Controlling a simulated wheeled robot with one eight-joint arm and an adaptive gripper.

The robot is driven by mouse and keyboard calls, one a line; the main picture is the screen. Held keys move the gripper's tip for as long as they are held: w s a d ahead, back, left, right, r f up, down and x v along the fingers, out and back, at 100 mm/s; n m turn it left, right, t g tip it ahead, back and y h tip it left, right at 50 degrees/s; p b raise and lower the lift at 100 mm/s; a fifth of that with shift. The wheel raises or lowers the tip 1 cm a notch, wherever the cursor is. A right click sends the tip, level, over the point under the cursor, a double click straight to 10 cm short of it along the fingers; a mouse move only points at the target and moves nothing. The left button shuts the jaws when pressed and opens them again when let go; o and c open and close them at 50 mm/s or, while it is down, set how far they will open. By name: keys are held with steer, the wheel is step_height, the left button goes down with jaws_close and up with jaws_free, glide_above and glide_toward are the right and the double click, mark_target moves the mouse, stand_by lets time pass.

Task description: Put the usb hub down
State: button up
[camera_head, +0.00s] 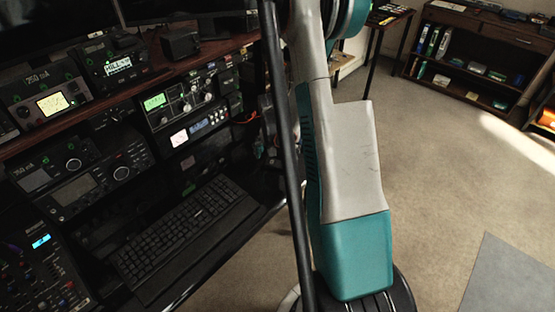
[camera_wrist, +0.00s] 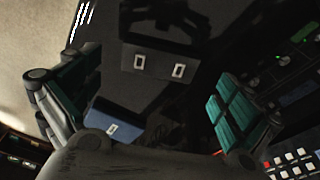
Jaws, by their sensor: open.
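In the wrist view, a dark, blocky thing that looks like the usb hub (camera_wrist: 155,52) lies between the fingers of my gripper (camera_wrist: 152,100). Two pale-rimmed ports face the camera on its upper part, and a lower bluish part has one more port. The teal finger pads stand wide apart, one on each side. A gap shows between the hub and the right pad; on the left, contact is hard to tell. The surface under the hub is dark and hard to make out. In the head view, I cannot make out the gripper or the hub.
In the head view, a desk with radios (camera_head: 182,105), a keyboard (camera_head: 185,228) and a mixer (camera_head: 40,260) fills the left. A low bookcase (camera_head: 480,60) stands at the back right. Carpet (camera_head: 440,170) is open on the right. A button panel (camera_wrist: 290,162) is at the wrist view's lower right.

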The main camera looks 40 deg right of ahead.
step_height(320, 180, up, 9)
steer(key=a+p, duration=0.1)
steer(key=p, duration=0.1)
steer(key=shift+s+a, duration=0.15)
steer(key=shift+s, duration=0.15)
steer(key=shift+r, duration=0.15)
